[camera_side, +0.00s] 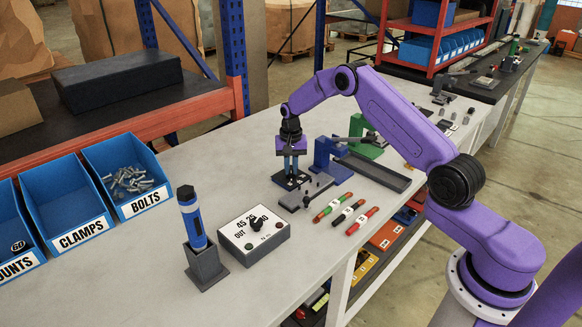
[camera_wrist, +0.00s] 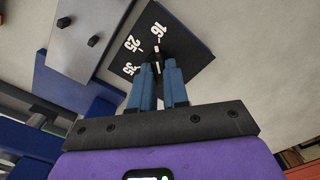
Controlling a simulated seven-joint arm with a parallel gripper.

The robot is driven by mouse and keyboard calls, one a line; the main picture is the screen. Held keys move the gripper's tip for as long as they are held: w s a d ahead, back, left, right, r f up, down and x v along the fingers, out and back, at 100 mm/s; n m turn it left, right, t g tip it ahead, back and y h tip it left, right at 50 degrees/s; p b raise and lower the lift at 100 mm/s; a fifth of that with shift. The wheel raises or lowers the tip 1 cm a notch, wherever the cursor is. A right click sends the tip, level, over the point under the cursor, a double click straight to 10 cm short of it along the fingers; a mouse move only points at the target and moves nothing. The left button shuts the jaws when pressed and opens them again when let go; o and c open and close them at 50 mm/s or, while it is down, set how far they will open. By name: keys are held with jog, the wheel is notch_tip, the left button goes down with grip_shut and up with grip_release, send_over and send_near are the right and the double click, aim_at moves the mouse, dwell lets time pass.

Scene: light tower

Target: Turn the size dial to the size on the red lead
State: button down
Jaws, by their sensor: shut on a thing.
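The size dial is a black square plate (camera_wrist: 190,50) with white numbers 16, 25 and 35. In the side view the plate (camera_side: 283,182) lies on the bench beside a grey block. My gripper (camera_wrist: 158,72) has its blue fingers down over the plate's centre, shut on the dial's dark knob, which the fingers mostly hide. A white mark shows between the fingers, near the 16 side; its exact heading is hard to tell. In the side view my gripper (camera_side: 292,168) points straight down. Several short coloured leads lie to the right, one mostly red (camera_side: 362,221); its size label is too small to read.
A grey box with a knob and numbers (camera_side: 254,236) stands in front, next to a blue tool in a grey holder (camera_side: 195,225). A blue clamp-like fixture (camera_side: 325,160) and a long grey tray (camera_side: 375,172) stand close right of my gripper. Blue bins (camera_side: 125,175) are at left.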

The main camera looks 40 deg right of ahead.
aim_at(291, 170)
jog(key=n, duration=0.4)
jog(key=shift+n, duration=2)
jog(key=c, duration=1.1)
grip_release()
notch_tip(291, 170, up, 18)
jog(key=shift+f, duration=0.25)
